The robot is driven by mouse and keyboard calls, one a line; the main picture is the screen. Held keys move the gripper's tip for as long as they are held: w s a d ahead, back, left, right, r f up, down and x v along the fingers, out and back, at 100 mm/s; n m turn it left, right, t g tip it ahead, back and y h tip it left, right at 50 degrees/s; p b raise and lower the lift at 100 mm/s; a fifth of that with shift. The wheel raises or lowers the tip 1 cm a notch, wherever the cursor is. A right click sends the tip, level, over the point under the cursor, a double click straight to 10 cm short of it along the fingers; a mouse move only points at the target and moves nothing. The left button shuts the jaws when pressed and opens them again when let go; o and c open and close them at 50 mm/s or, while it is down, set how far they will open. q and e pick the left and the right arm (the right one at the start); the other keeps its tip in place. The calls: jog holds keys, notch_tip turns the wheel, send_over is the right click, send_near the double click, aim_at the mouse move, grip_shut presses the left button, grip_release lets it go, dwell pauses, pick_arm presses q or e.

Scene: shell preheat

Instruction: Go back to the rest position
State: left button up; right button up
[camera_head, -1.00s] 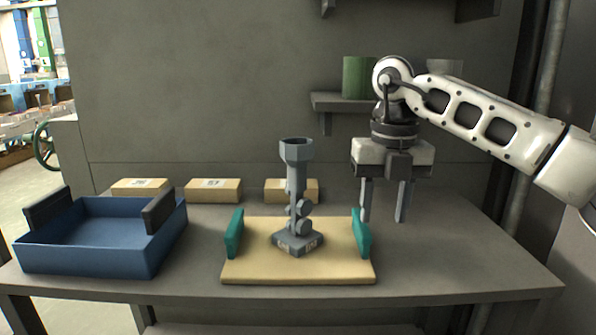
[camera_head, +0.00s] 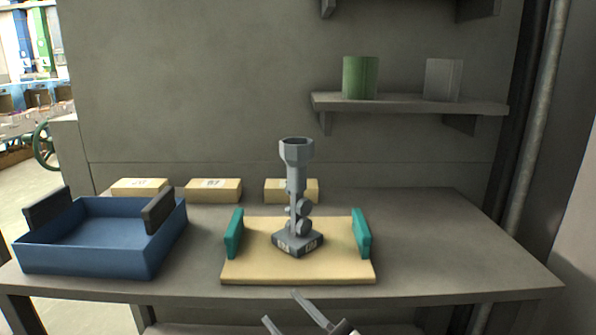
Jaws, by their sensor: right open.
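My right gripper (camera_head: 293,312) shows only by its two finger ends at the bottom edge of the head view, low in front of the table's front edge. The fingers are apart with nothing between them, and the rest of the arm is out of the picture. My left gripper is not in view. A grey metal stand-like piece (camera_head: 297,195) with a cup-shaped top stands upright on a tan board (camera_head: 250,270) between two teal side blocks (camera_head: 234,233) (camera_head: 361,233). The gripper is apart from it.
A blue bin (camera_head: 85,258) with dark handles stands at the table's left. Several tan boxes (camera_head: 213,190) line the back. A wall shelf (camera_head: 400,103) holds a green cylinder (camera_head: 360,78) and a grey container (camera_head: 443,80). The table's right side (camera_head: 440,245) is clear.

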jog(key=s+d+f+m+g+h, duration=0.2)
jog(key=s+d+f+m+h, duration=0.4)
jog(key=f, duration=0.5)
jog(key=s+d+f+m+g+h, duration=0.3)
jog(key=s+d+f+m+h, duration=0.3)
jog(key=s+d+f, duration=0.3)
notch_tip(320, 180, down, 3)
jog(key=shift+s+d+h, duration=0.2)
jog(key=shift+h, duration=0.2)
